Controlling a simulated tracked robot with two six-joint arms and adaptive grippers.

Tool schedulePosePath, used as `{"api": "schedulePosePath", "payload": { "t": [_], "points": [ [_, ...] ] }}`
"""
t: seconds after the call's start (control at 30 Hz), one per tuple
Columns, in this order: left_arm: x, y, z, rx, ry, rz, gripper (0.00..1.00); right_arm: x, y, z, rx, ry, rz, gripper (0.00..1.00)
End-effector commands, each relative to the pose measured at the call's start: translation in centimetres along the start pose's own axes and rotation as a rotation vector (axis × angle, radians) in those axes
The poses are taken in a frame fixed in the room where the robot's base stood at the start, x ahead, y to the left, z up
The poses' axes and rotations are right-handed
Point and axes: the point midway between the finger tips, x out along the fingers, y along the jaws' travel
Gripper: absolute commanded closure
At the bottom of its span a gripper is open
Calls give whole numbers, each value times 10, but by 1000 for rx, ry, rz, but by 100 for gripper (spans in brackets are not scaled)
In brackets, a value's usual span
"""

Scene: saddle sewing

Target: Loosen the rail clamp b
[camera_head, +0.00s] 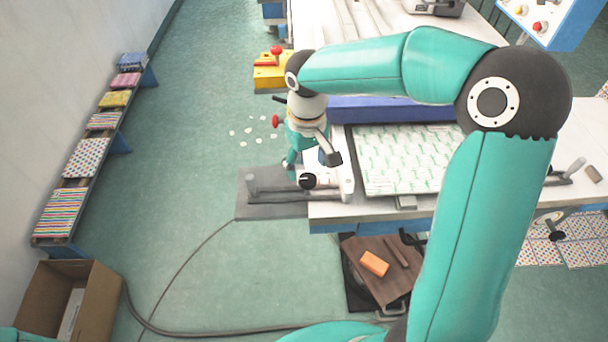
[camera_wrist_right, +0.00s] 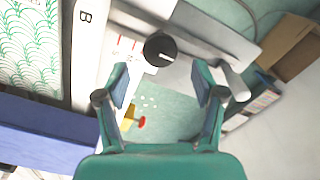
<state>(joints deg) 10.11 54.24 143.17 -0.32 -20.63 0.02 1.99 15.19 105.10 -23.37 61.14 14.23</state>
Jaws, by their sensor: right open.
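Rail clamp b shows as a round black knob (camera_wrist_right: 160,49) with a white pointer line, on a white block marked with the letter B (camera_wrist_right: 86,17) in the right wrist view. In the head view the knob (camera_head: 308,181) sits at the table's front left corner. My right gripper (camera_head: 310,159) is just above and behind the knob there. In the wrist view my right gripper (camera_wrist_right: 160,76) is open, its two fingers apart. The knob lies between and beyond the fingertips, with no visible contact. My left gripper is outside the views.
A grey lever (camera_wrist_right: 235,82) sticks out beside the knob. A green-patterned sheet (camera_head: 395,160) and a blue bar (camera_head: 390,108) lie on the table to the right. A yellow box with a red knob (camera_head: 271,70) stands behind. Floor to the left is mostly open.

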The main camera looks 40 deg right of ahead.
Motion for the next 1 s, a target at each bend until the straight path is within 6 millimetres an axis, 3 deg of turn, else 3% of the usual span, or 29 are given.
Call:
{"api": "schedulePosePath", "payload": {
  "t": [0.1,0.23,0.63,1.0],
  "points": [
    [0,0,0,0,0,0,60,20,0,1,1,-4,-1,32],
    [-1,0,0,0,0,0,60,33,0,0,1,-1,0,32],
    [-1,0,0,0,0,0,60,40,0,0,1,0,-1,32],
    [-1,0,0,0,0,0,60,40,0,0,2,1,-1,92]
  ]
}}
